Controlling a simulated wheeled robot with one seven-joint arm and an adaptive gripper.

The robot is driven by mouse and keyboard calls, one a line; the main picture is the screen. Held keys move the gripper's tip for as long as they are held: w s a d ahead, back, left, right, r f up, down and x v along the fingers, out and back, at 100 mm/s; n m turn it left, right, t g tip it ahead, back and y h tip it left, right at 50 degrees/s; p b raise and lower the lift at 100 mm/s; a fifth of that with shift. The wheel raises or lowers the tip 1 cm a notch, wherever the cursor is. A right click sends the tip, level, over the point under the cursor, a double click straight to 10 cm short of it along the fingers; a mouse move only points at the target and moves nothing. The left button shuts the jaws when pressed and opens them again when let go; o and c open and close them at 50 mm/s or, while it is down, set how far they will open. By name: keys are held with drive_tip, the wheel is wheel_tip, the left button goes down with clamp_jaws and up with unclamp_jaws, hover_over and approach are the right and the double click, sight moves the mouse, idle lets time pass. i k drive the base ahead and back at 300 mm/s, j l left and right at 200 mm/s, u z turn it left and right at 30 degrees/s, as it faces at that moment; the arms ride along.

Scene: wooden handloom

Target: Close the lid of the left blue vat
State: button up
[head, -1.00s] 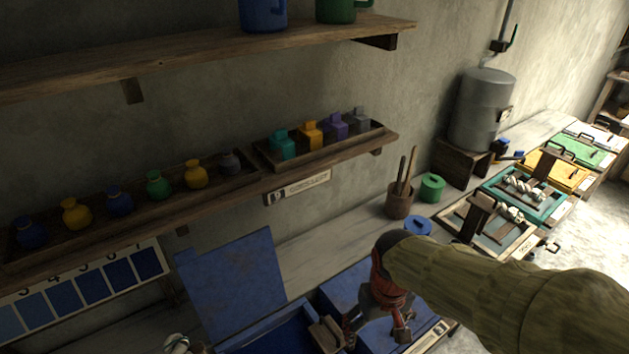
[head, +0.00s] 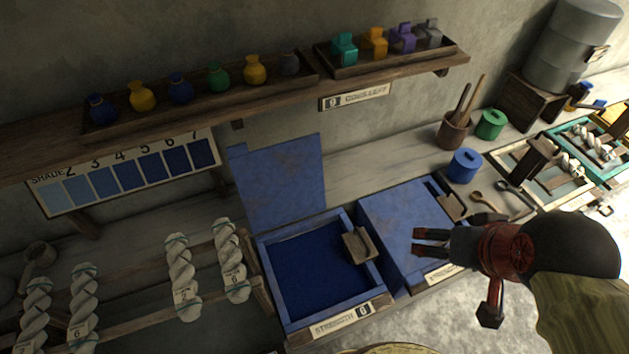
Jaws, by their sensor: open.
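The left blue vat (head: 360,307) stands open on the bench in the head view, with dark blue dye (head: 315,267) inside. Its blue lid (head: 278,183) stands raised at the back, leaning toward the wall. The right blue vat's lid (head: 400,222) is shut. My gripper (head: 430,243) is open and empty, with its fingers pointing left over the right vat's lid, to the right of the open vat. I cannot tell whether it touches that lid.
A wooden block (head: 359,245) sits at the left vat's right rim. Skeins (head: 182,277) hang on a rack to the left. A shelf of small bottles (head: 180,89) runs above the raised lid. A blue pot (head: 465,166) and a tool pot (head: 452,130) stand behind right.

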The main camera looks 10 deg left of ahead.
sight(278, 183)
drive_tip(key=j+u, duration=0.1)
drive_tip(key=u, duration=0.95)
drive_tip(key=l, duration=1.1)
drive_tip(key=l+z, duration=0.15)
drive_tip(key=l, duration=0.95)
